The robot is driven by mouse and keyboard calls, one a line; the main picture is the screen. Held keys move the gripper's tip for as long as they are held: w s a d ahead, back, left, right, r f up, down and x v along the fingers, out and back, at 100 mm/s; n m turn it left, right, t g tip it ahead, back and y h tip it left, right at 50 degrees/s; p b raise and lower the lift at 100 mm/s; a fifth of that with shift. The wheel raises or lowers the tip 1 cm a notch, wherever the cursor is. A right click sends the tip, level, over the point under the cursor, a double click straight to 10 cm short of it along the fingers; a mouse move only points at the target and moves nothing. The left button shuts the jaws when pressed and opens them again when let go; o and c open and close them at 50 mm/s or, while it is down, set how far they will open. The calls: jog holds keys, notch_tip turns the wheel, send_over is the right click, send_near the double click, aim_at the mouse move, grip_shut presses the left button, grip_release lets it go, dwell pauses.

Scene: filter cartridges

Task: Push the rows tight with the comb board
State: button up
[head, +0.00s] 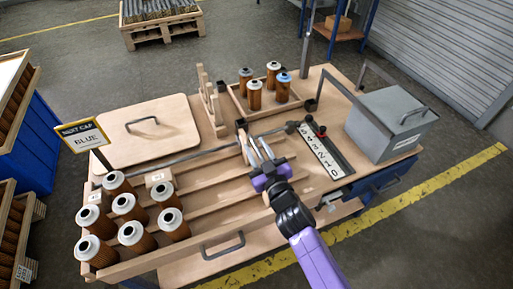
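A wooden tray (222,196) with long parallel slats forms several lanes. Several orange-brown filter cartridges (130,207) with white caps stand in its left end, in rows that look close together. A wooden piece with upright teeth, which looks like the comb board (207,100), stands behind the tray, right of a flat lid. My gripper (257,141) is over the tray's right part, its two pale fingers apart with nothing clear between them. A small wooden piece (242,146) is just left of the fingers; I cannot tell whether they touch.
A wooden box (235,97) at the back holds several cartridges, one blue-capped. A grey handled bin (385,125) stands at the right beside a numbered strip (320,152). A metal bar crosses behind the lanes. A sign (82,135) reads BLUE. The lanes' middle is clear.

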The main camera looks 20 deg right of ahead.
grip_shut()
dwell(1.3)
